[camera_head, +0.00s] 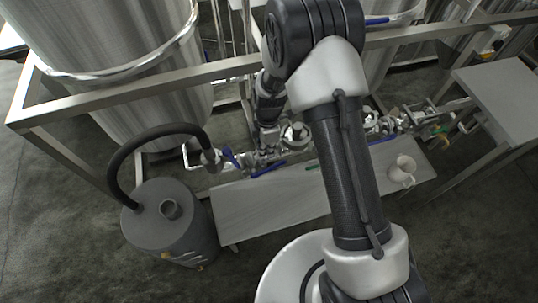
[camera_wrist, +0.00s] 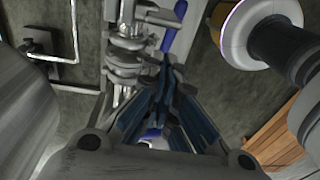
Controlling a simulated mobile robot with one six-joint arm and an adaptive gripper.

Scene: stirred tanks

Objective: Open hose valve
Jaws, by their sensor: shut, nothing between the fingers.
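A valve with a blue lever handle (camera_head: 230,157) sits on the metal piping, just right of where the black hose (camera_head: 150,136) joins it. A second blue handle (camera_head: 268,169) lies low beside the piping, over the bench edge. My gripper (camera_head: 268,142) points down at the piping, right of the hose end. In the wrist view my gripper (camera_wrist: 166,68) is shut and empty, its fingers together. A blue handle (camera_wrist: 174,27) shows just beyond the fingertips, beside metal fittings (camera_wrist: 126,62). I cannot tell whether the fingertips touch it.
A large steel tank (camera_head: 110,60) and a frame rail (camera_head: 130,95) stand at the back left. A grey canister (camera_head: 170,228) with the hose stands at front left. A low bench (camera_head: 270,205) carries a white mug (camera_head: 402,170). A grey table (camera_head: 500,98) is at right.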

